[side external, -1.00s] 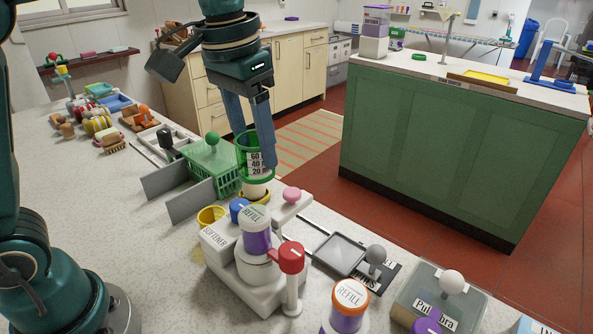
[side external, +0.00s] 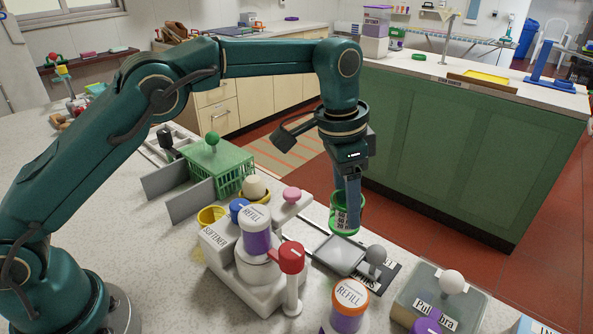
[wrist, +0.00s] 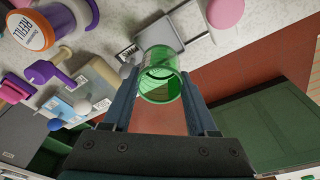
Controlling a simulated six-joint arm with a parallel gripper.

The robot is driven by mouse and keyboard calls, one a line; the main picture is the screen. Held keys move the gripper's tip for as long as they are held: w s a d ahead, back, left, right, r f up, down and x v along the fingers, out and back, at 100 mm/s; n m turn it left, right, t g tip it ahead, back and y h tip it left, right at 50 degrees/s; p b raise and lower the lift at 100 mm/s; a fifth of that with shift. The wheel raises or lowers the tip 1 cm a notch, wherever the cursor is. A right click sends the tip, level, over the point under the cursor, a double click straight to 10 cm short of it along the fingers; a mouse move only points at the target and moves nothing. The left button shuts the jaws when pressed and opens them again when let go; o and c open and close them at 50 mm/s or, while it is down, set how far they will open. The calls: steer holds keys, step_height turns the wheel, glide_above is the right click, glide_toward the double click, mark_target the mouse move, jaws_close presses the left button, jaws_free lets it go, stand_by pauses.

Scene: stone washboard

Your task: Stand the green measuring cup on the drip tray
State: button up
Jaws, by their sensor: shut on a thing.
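The green measuring cup (side external: 345,217), clear with white number marks, is held between the fingers of my gripper (side external: 347,203). It looks upright and shows in the wrist view (wrist: 157,82) between both fingertips (wrist: 160,88). A shallow grey square tray (side external: 340,254), which seems to be the drip tray, lies on the counter just below and left of the cup in the side view. It also shows in the wrist view (wrist: 160,35), partly hidden by the cup. The cup seems to be above the counter; its exact height over the tray is hard to tell.
A grey ball knob (side external: 376,255) stands by a dark labelled mat (side external: 384,279) right of the tray. A green basket (side external: 220,167) is farther back. The counter edge is close behind.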

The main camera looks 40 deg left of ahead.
steer(key=shift+d+f, duration=0.1)
steer(key=shift+f, duration=3.1)
steer(key=o, duration=1.4)
